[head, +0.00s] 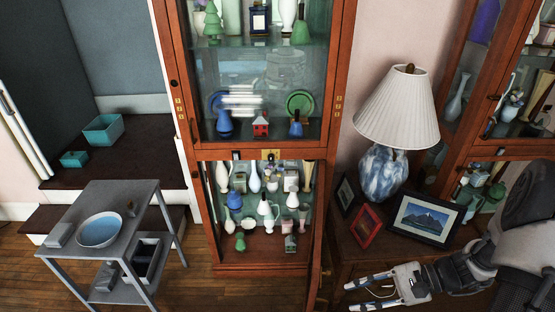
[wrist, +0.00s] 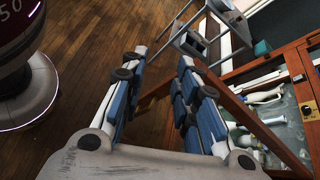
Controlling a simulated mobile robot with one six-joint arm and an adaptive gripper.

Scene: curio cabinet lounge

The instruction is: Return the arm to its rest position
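My gripper (head: 351,295) is at the lower right of the head view, with its fingers pointing left. It is in front of the low wooden side table and to the right of the curio cabinet's lower part. The two fingers are spread apart with nothing between them. In the wrist view my gripper (wrist: 162,58) also shows open and empty, its blue-padded fingers above the wooden floor. My arm reaches in from the right edge of the head view.
The wooden curio cabinet (head: 265,153) holds many small ornaments; its lower door seems swung open toward my gripper. A white-shaded lamp (head: 396,108) and framed pictures (head: 425,219) stand beside my arm. A grey cart (head: 112,196) with a bowl (head: 100,230) is at left.

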